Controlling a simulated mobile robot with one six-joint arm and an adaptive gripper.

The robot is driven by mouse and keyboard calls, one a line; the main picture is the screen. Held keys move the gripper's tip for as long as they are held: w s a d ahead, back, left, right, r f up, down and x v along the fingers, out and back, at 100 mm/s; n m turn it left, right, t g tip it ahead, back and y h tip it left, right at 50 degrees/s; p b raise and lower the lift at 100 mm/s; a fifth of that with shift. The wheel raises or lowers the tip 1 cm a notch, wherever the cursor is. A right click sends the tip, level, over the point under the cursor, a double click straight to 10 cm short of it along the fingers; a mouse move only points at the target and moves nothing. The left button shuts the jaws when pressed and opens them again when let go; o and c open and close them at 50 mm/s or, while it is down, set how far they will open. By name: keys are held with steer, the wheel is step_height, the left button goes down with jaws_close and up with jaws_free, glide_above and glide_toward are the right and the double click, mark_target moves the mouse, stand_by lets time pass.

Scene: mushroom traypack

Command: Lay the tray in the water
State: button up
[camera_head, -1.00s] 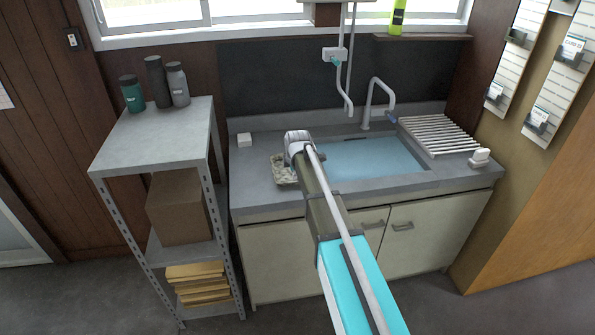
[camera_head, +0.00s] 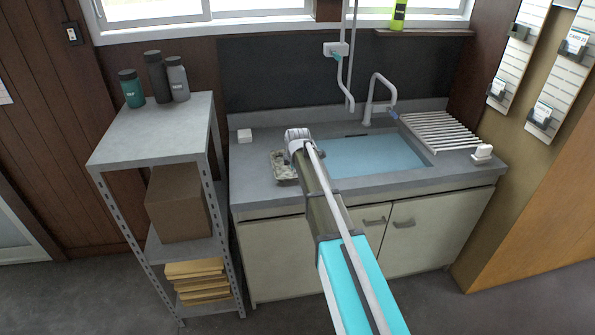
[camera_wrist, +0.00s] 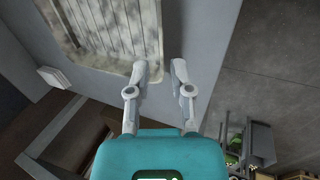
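The tray (camera_head: 274,176) is a shallow grey, speckled tray on the counter left of the basin, partly hidden by my arm in the head view. In the wrist view the tray (camera_wrist: 100,62) fills the upper left, with dark lines running along its inside. My gripper (camera_wrist: 159,68) has its two fingers apart near the tray's lower right corner, the tray's right edge in line with the gap. I cannot tell whether a finger touches it. The fingers are hidden in the head view. The blue water (camera_head: 375,154) fills the sink basin right of my wrist.
A tap (camera_head: 373,95) stands behind the basin, and a ribbed drainer (camera_head: 440,132) lies to its right. A metal shelf (camera_head: 150,136) with bottles stands left of the counter. A hose (camera_head: 345,85) hangs above.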

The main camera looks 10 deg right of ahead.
mark_target(293, 180)
steer(key=shift+b+x, duration=2.35)
steer(key=shift+x, duration=0.5)
jaws_close()
steer(key=shift+r, duration=0.15)
steer(key=shift+r+p, duration=3.4)
steer(key=shift+p, duration=0.15)
steer(key=shift+s, duration=0.1)
